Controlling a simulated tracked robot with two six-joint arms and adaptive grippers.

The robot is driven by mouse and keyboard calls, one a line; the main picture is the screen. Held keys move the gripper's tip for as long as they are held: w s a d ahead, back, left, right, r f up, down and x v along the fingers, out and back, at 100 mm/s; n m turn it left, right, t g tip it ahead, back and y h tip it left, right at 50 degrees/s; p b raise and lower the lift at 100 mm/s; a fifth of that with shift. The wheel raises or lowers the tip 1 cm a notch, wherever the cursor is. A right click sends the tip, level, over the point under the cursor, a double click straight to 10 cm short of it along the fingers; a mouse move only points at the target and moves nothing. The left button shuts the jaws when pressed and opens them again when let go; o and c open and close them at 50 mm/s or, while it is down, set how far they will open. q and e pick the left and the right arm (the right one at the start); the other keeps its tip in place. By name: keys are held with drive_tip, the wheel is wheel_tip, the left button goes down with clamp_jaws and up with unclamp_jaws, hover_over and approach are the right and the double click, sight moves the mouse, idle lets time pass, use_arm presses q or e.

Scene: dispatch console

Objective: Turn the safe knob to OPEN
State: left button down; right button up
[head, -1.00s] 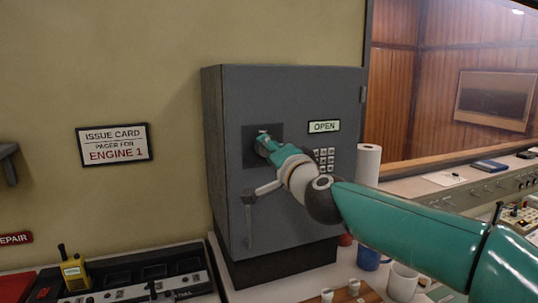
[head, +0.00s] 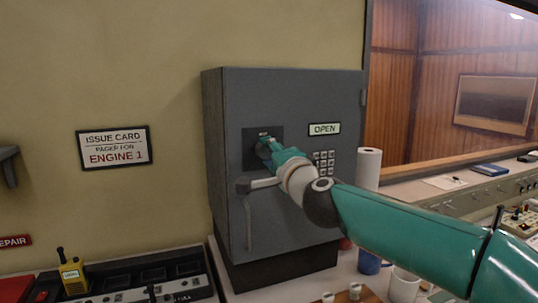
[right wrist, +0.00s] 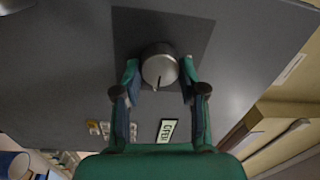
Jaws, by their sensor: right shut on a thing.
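The grey safe (head: 290,210) stands against the wall in the head view. Its round silver knob sits on a dark square plate (head: 248,152) on the door. In the right wrist view the knob (right wrist: 160,68) is between my right gripper's two fingers (right wrist: 160,80), and its dark pointer line faces roughly toward the OPEN label (right wrist: 166,130). The label (head: 324,128) is right of the knob in the head view. My right gripper (head: 266,145) is shut on the knob, largely hiding it in the head view. My left gripper is not in view.
A lever handle (head: 258,185) projects from the safe door below my gripper. A keypad (head: 323,161) is right of it. A paper roll (head: 368,168), a blue mug (head: 370,262) and a white mug (head: 404,284) stand to the right. A yellow radio (head: 72,272) is at lower left.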

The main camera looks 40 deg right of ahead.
drive_tip(key=o, duration=1.1)
drive_tip(key=shift+d+f, duration=0.1)
drive_tip(key=shift+f, duration=0.05)
drive_tip(key=shift+o, duration=0.2)
drive_tip(key=v, duration=1.2)
